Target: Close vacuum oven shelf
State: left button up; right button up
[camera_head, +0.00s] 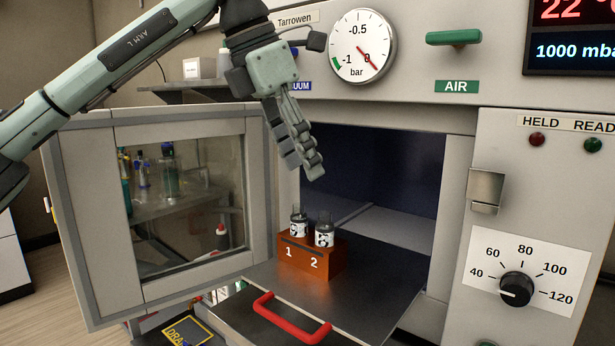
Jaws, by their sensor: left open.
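The vacuum oven shelf (375,290) is a dark metal plate that sticks out of the oven chamber (385,165) towards me. Its red handle (291,317) is on the front edge. An orange block (311,262) marked 1 and 2 stands on the shelf and holds two small upright vials, vial 1 (299,226) and vial 2 (324,236). My left gripper (307,168) is open, pointing down in front of the chamber's upper left side. It is above and apart from the block and the handle. My right gripper is out of view.
The oven door (95,220) with its glass window stands swung open to the left. A temperature dial (517,289), a latch plate (486,188), a pressure gauge (362,46) and a green AIR handle (453,37) are on the oven front.

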aim_at(379, 282)
jog(key=k, duration=1.5)
